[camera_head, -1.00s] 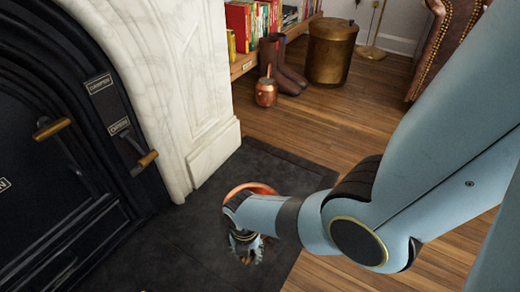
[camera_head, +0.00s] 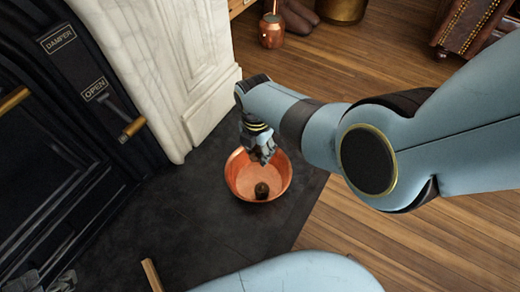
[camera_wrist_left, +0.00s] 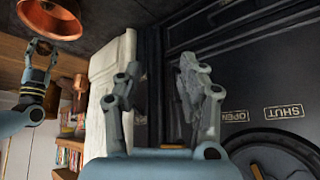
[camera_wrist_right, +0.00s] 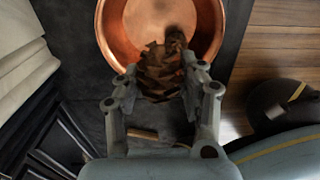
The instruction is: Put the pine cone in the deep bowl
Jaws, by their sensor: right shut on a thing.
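The deep copper bowl (camera_head: 236,180) sits on the dark hearth slab. My right gripper (camera_head: 264,158) is over the bowl's far part, fingers pointing down. In the right wrist view the brown, scaly pine cone (camera_wrist_right: 160,75) is between the fingertips of the right gripper (camera_wrist_right: 160,85), which is shut on it, with the copper bowl (camera_wrist_right: 112,22) behind it. A dark patch shows in the bowl in the head view; I cannot tell whether it is shadow or reflection. My left gripper (camera_wrist_left: 158,80) is open and empty, fingers apart, in the left wrist view.
The marble fireplace surround (camera_head: 185,75) and dark stove door with a brass-tipped lever (camera_head: 132,127) stand left of the bowl. A copper pot (camera_head: 271,30) is behind on the wooden floor. A wooden stick (camera_head: 152,275) shows at the front. Bare slab surrounds the bowl.

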